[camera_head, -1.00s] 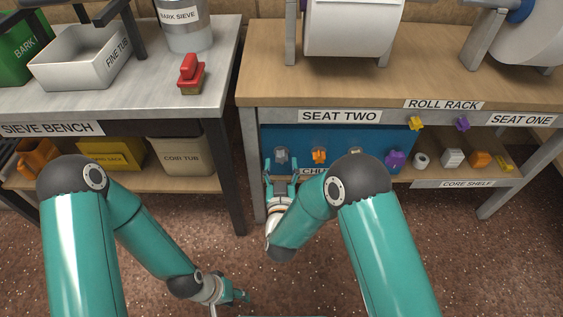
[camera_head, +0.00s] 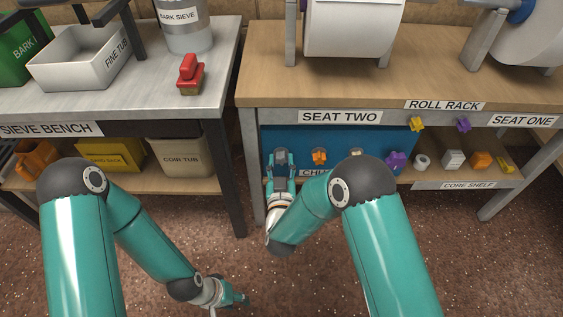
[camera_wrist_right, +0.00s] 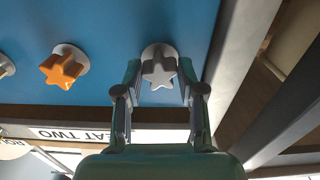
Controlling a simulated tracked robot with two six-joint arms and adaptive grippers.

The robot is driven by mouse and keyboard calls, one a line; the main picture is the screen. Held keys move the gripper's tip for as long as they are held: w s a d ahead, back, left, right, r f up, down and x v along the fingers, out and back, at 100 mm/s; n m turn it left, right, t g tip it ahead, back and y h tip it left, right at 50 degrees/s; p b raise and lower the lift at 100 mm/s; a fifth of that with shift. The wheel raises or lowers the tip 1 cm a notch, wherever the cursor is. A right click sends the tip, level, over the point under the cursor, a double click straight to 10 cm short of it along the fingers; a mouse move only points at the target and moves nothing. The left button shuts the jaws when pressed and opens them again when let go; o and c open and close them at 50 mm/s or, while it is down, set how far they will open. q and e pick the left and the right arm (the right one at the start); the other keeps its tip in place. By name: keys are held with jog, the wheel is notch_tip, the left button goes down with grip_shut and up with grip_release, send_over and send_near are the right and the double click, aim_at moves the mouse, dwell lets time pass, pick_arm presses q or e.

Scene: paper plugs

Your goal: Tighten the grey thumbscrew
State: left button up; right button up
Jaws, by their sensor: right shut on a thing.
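The grey star-shaped thumbscrew (camera_wrist_right: 158,70) sits on a round pale base on the blue panel (camera_wrist_right: 115,30). My right gripper (camera_wrist_right: 160,82) is shut on it, with one finger on each side of the star. My left gripper (camera_head: 240,299) hangs low over the floor, away from the benches. It is too small to tell whether it is open.
An orange star knob (camera_wrist_right: 62,69) is beside the grey one; it also shows in the head view (camera_head: 319,157). A purple knob (camera_head: 396,161) is further right. A table leg (camera_head: 250,165) stands close left of my right gripper. The sieve bench (camera_head: 120,92) is at left.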

aim_at(281, 162)
jog(key=shift+f+m+b, duration=0.15)
jog(key=shift+m+b, duration=0.85)
jog(key=shift+m, duration=0.2)
jog(key=m, duration=1)
jog(key=o, duration=1.1)
jog(key=shift+s, duration=0.15)
jog(key=shift+s, duration=1.9)
